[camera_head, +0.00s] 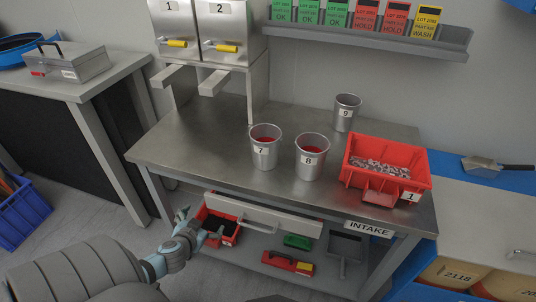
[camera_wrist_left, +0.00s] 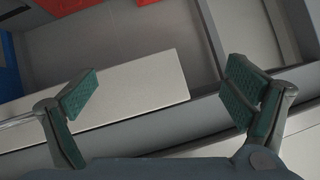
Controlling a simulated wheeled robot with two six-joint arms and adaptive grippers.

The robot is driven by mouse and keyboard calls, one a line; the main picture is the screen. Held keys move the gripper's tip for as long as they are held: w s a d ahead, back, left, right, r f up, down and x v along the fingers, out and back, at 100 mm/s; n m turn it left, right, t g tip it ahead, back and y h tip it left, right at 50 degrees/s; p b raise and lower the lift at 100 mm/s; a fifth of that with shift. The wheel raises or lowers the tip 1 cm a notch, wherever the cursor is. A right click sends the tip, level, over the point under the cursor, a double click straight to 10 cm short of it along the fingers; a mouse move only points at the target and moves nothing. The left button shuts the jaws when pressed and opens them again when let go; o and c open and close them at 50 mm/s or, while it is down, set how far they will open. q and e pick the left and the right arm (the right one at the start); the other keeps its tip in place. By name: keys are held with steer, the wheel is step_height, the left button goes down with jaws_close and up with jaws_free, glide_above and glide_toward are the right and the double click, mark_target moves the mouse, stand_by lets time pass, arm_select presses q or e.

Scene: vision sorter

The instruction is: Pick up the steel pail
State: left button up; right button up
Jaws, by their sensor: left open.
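Three steel pails stand upright on the metal table: pail 7 (camera_head: 265,152), pail 8 (camera_head: 311,160) and pail 9 (camera_head: 345,113) farther back. Pails 7 and 8 show something red inside; the contents of pail 9 are hard to see. My left gripper (camera_head: 200,223) is open and empty, low in front of the table, left of the drawer handle and well short of the pails. Its two spread green-padded fingers show in the left wrist view (camera_wrist_left: 163,85), with no pail there. My right gripper is not in view.
A red bin (camera_head: 349,174) labelled 1 holds metal parts at the table's right. Two dispensers (camera_head: 224,35) with yellow handles stand at the back left. Below the tabletop are a pale drawer front (camera_head: 275,216), a red bin (camera_head: 205,212) and a dustpan (camera_head: 346,246).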

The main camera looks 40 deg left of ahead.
arm_select(q)
steer(key=w+d+r+t+h, duration=0.1)
steer(key=w+d+r+t, duration=0.1)
steer(key=r, duration=0.5)
steer(key=w+d+r+t+h+b, duration=0.1)
steer(key=w+d+r+t, duration=0.2)
steer(key=w+r, duration=0.4)
steer(key=w+d+r+t+h+b, duration=0.1)
steer(key=w+d+r, duration=0.3)
steer(key=r, duration=0.4)
steer(key=shift+w+r+t, duration=0.2)
steer(key=shift+w+t, duration=0.3)
steer(key=shift+t, duration=0.2)
steer(key=p, duration=0.3)
glide_toward(272, 133)
steer(key=w, duration=0.3)
steer(key=w+a, duration=0.1)
steer(key=w, duration=0.1)
steer(key=shift+w, duration=0.4)
steer(key=shift+f, duration=0.2)
steer(key=c, duration=1.4)
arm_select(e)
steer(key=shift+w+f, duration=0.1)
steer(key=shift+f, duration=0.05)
